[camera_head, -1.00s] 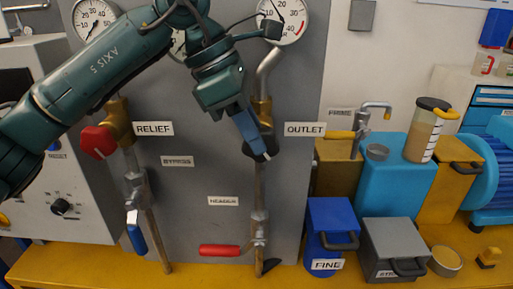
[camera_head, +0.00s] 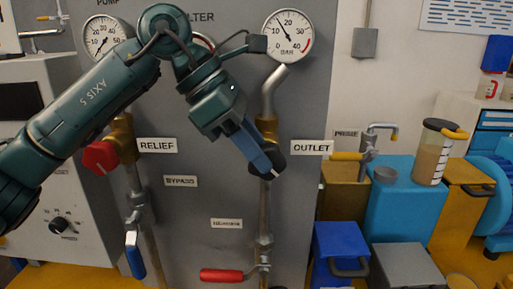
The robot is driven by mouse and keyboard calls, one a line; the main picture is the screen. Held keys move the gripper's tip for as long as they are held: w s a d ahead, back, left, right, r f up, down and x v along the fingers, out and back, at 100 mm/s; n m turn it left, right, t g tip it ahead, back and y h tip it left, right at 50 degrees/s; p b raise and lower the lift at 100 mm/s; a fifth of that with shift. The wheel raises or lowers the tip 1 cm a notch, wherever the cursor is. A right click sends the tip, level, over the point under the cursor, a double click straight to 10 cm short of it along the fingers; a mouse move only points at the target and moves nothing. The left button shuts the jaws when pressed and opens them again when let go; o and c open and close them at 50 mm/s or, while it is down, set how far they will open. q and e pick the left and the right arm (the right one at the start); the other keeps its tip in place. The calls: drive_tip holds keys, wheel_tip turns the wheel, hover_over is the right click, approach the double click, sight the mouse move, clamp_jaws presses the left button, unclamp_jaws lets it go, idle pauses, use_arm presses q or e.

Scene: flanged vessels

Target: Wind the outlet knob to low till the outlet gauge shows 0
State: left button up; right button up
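The outlet gauge (camera_head: 287,36) is a white dial at the top of the grey panel. Its needle points up and left, above 0. The OUTLET label (camera_head: 311,147) is right of the valve below it. The dark outlet knob (camera_head: 279,161) is on that valve, largely covered by my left gripper (camera_head: 266,166). The gripper's blue fingers reach down and right onto the knob. I see the fingers from the side, so I cannot tell whether they are closed on it. My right gripper is not in view.
The red relief knob (camera_head: 100,157) is to the left. A blue lever (camera_head: 134,257) and a red lever (camera_head: 221,275) sit lower on the pipes. A blue box (camera_head: 340,245), a grey box (camera_head: 405,266) and a jug (camera_head: 432,155) stand right of the panel.

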use_arm(q)
drive_tip(key=shift+a, duration=0.1)
drive_tip(key=shift+a+r, duration=0.2)
drive_tip(key=shift+r, duration=0.1)
drive_tip(key=v, duration=1.2)
drive_tip(key=shift+r+p, duration=0.2)
drive_tip(key=shift+p, duration=0.2)
